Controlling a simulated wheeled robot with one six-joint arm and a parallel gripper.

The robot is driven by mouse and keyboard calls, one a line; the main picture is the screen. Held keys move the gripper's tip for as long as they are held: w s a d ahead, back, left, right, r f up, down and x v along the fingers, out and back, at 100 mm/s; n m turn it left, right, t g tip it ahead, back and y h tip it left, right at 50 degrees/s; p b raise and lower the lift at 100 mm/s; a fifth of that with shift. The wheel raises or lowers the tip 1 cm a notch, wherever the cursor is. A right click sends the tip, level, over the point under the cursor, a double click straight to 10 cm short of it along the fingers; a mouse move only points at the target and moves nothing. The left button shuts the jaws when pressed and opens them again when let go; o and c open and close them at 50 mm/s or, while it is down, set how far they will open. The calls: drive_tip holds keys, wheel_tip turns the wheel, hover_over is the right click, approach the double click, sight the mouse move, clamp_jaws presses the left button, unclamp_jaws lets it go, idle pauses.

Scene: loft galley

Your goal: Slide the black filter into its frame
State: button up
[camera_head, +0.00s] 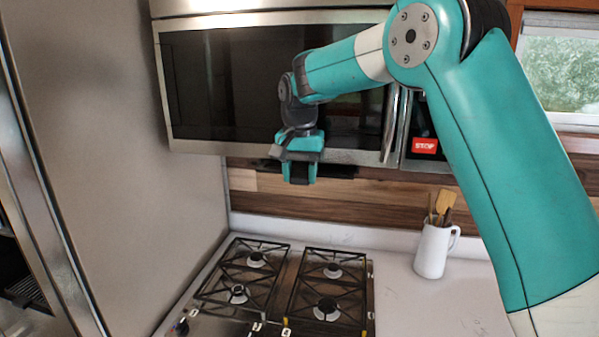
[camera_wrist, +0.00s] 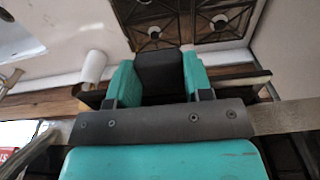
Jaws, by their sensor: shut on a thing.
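My gripper (camera_head: 299,180) points down just in front of the underside of the steel microwave. Its teal fingers, also in the wrist view (camera_wrist: 160,80), are closed on a dark block (camera_wrist: 160,72), which I take to be part of the black filter. A flat black strip (camera_head: 338,171) shows to the right of the fingers, under the microwave's lower edge. In the wrist view black pieces show on both sides of the fingers. I cannot tell which of these belong to the filter and which to its frame, nor how far the filter is in.
The microwave (camera_head: 230,85) hangs above a gas hob (camera_head: 285,290) with black grates. A white jug (camera_head: 432,252) with wooden utensils stands on the counter at right. A tall grey panel (camera_head: 120,130) rises at left. The space between hob and gripper is clear.

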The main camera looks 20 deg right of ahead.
drive_tip(key=shift+w+d, duration=0.65)
drive_tip(key=shift+w, duration=0.25)
drive_tip(key=o, duration=1.1)
drive_tip(key=shift+c, duration=0.2)
drive_tip(key=shift+r, duration=0.1)
wheel_tip(320, 180, up, 7)
drive_tip(key=shift+s+a+r+b, duration=0.15)
drive_tip(key=shift+b, duration=0.25)
